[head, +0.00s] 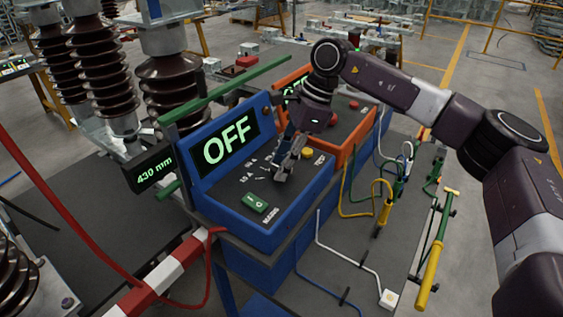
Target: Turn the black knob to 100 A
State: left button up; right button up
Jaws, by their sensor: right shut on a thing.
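The blue console (262,232) stands in the middle of the head view, with a tilted display (227,146) reading OFF in green. My right gripper (284,171) reaches down from the right to the console's dark sloped top and is shut on the black knob. The fingers hide the knob almost wholly, so its pointer cannot be read. White scale marks show on the panel just left of the fingers. A green rocker switch (255,203) sits in front of the gripper, and a yellow button (307,153) is close to its right. My left gripper is not in view.
An orange console (352,150) with red buttons stands close behind the blue one. A green bar (222,90) runs above the display. A small display (155,174) reads 430 mm. Cables and a yellow-green rod (433,262) lie on the right; brown insulators (172,90) stand left.

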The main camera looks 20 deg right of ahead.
jog(key=shift+f+m+t+b, duration=0.1)
jog(key=shift+m+t+b, duration=0.2)
jog(key=shift+m+b, duration=0.55)
jog(key=m+t+b, duration=0.1)
jog(key=m+b, duration=0.2)
jog(key=shift+s+h, duration=0.1)
jog(key=shift+h, duration=0.2)
jog(key=shift+a+m+t+h+b, duration=0.1)
jog(key=shift+m+t+h+b, duration=0.25)
jog(key=shift+m+b, duration=0.55)
jog(key=shift+m+t+h+b, duration=0.3)
jog(key=shift+m+b, duration=0.2)
jog(key=shift+m, duration=0.75)
jog(key=shift+r, duration=0.2)
